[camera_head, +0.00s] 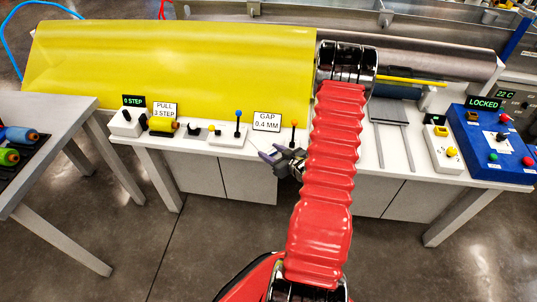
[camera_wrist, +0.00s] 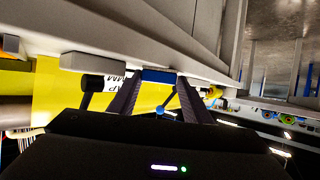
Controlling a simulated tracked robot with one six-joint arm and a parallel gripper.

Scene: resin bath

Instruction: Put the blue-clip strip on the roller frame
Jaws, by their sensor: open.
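My gripper (camera_head: 283,157) is low at the counter's front edge in the head view, left of my red arm. In the wrist view my gripper (camera_wrist: 155,84) has its two dark fingers apart. A short blue bar (camera_wrist: 159,75) shows between the tips; I cannot tell what it is or whether they touch it. I cannot pick out the blue-clip strip for sure. A blue roll (camera_head: 20,135) lies beside a green roll (camera_head: 8,156) on the left table. A steel roller (camera_head: 440,62) lies behind the counter, partly hidden by my arm; it may belong to the roller frame.
A yellow sheet (camera_head: 170,62) spans the back left. A blue "LOCKED" box (camera_head: 490,140) stands right. Floor in front is clear.

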